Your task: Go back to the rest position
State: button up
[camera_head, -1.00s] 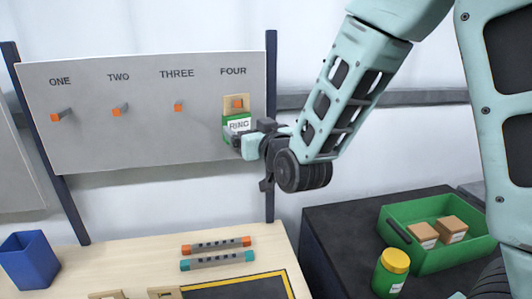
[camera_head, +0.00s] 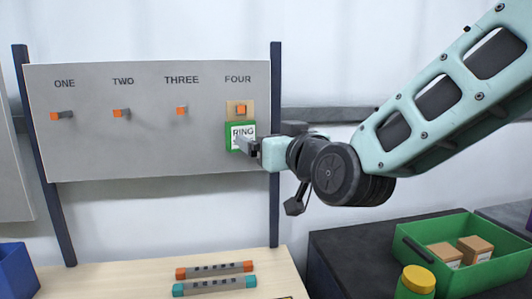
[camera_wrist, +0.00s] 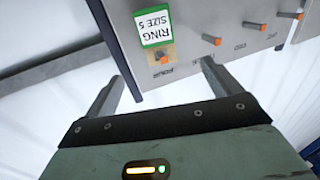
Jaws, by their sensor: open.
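My gripper (camera_head: 247,146) is in front of the grey hook board (camera_head: 150,155), just beside the tag under FOUR. In the wrist view its two fingers (camera_wrist: 162,85) are spread apart with nothing between them. The green-bordered tag (camera_head: 240,135), reading RING SIZE 5 in the wrist view (camera_wrist: 156,25), hangs on the FOUR hook (camera_head: 241,108) by its tan top part. The tag stands clear of the fingers in the wrist view. The hooks under ONE (camera_head: 61,115), TWO (camera_head: 121,113) and THREE (camera_head: 182,110) are bare.
Orange-ended (camera_head: 214,270) and teal-ended (camera_head: 214,286) bars lie on the wooden table (camera_head: 272,265). A blue bin (camera_head: 17,272) stands at the left. At the right, a green crate (camera_head: 497,226) with two brown boxes and a yellow-lidded jar (camera_head: 418,280) sit on a dark surface.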

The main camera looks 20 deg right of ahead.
jog(key=s+a+f+n+g+y, duration=0.2)
jog(key=s+a+f+g, duration=0.3)
jog(key=f, duration=0.3)
jog(key=s+a+f+n+g+y, duration=0.1)
jog(key=s+a+f+n+g, duration=0.1)
jog(key=s+a+f+g, duration=0.4)
jog(key=s+d+f+n+g+h, duration=0.2)
jog(key=s+f+g, duration=0.5)
jog(key=s, duration=0.6)
jog(key=shift+s+d+f+n+h, duration=0.4)
jog(key=shift+d+f+h, duration=0.4)
jog(key=shift+d+f, duration=0.15)
